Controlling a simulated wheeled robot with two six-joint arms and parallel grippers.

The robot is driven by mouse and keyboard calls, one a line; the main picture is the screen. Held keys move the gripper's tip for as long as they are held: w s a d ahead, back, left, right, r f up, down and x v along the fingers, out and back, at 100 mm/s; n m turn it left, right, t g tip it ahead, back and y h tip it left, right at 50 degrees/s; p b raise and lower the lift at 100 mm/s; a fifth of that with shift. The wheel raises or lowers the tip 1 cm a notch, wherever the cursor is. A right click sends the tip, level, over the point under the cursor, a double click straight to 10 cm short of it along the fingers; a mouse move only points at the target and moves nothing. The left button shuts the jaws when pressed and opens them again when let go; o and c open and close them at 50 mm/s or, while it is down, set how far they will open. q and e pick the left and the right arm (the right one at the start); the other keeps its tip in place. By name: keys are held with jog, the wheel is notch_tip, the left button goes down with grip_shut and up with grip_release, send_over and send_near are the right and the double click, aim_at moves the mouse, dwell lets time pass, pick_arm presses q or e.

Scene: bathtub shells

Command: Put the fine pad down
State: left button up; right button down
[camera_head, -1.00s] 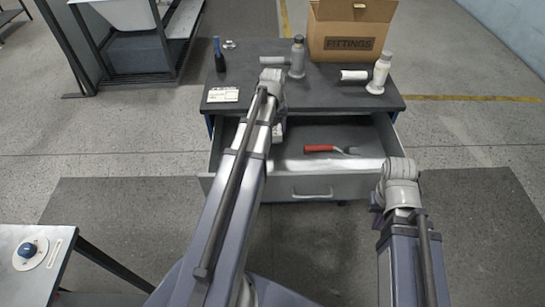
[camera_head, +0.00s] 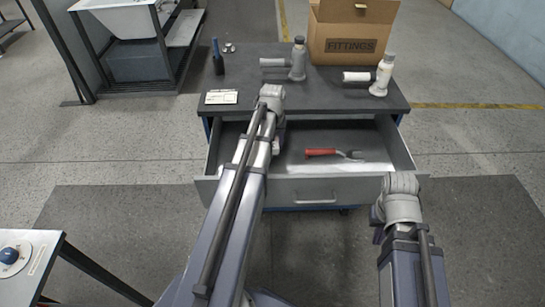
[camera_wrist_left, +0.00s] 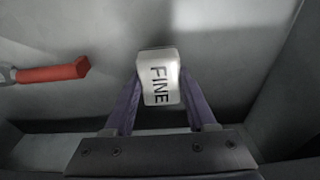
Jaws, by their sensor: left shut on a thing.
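The fine pad (camera_wrist_left: 159,78) is a small whitish block with "FINE" printed in black. In the left wrist view it sits between the two purple fingers of my left gripper (camera_wrist_left: 160,95), which is shut on it. The pad is inside the open drawer (camera_head: 317,190) or just above its floor; I cannot tell whether it touches. In the head view my left arm hides most of the gripper, with a pale bit (camera_head: 276,146) showing beside it. My right gripper (camera_head: 377,217) is outside the drawer, near its front right corner, its fingers mostly hidden.
A red-handled tool (camera_head: 322,153) lies in the drawer, right of my left gripper. Drawer floor between pad and tool is bare.

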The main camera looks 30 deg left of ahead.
aim_at(273, 144)
pick_arm(q)
jog(key=shift+f+b, duration=2.35)
jog(key=shift+f, duration=0.05)
jog(key=shift+r, duration=0.15)
jog(key=shift+c, duration=0.6)
jog(key=o, duration=1.3)
jog(key=shift+f, duration=0.3)
jog(key=r+p, duration=0.7)
jog(key=r, duration=0.1)
jog(key=shift+s+d+p, duration=0.35)
